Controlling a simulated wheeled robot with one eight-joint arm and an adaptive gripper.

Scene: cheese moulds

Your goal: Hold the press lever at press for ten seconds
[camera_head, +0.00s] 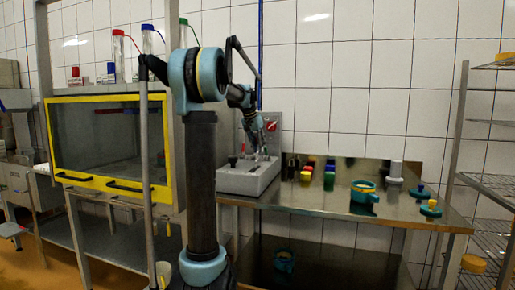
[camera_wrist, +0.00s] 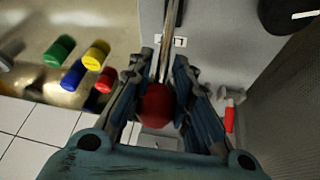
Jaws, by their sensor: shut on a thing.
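The press is a grey box (camera_head: 248,178) at the left end of the steel table, with a grey upright panel behind it. The press lever is a thin metal rod (camera_wrist: 171,40) with a red ball knob (camera_wrist: 157,104) in the wrist view. My gripper (camera_wrist: 158,92) has one finger on each side of the knob and is shut on it. In the head view my gripper (camera_head: 262,152) is small, just above the grey box, and the lever is hard to make out there. A small white label (camera_wrist: 180,42) beside the rod is partly hidden, so I cannot read the lever's position.
Small red, yellow, blue and green pieces (camera_head: 306,172) stand right of the press. A teal cup with a yellow band (camera_head: 364,191) is farther right on the steel table (camera_head: 400,207). A yellow-framed glass cabinet (camera_head: 110,145) is at left; a wire rack (camera_head: 488,181) is at right.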

